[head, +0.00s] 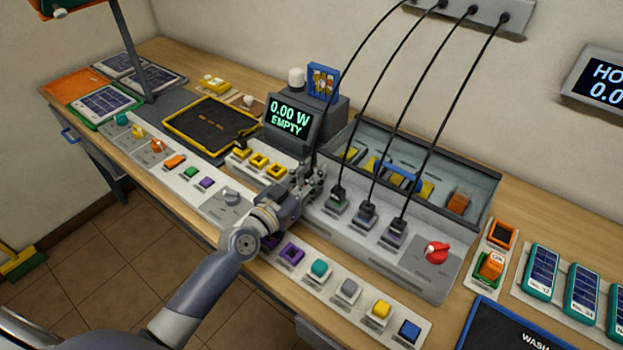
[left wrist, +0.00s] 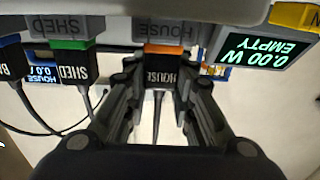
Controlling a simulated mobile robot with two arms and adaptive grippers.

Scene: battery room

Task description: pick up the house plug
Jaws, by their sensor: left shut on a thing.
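The house plug (left wrist: 161,72) is a black plug with an orange band and the word HOUSE, upside down in the left wrist view. My left gripper (head: 311,183) is shut on it, with one finger on each side, as the left wrist view shows. The plug's band is close against the grey face labelled HOUSE; I cannot tell whether it is still seated. In the head view the gripper hides the plug, and its black cord rises to the wall strip (head: 480,16). My right gripper is not in view.
Several other corded plugs stand right of the gripper, including the SHED plug (left wrist: 75,68). A meter (head: 290,118) reading 0.00 W EMPTY stands behind. A red knob (head: 436,252) is at the right. Rows of coloured blocks line the front edge. Cords hang overhead.

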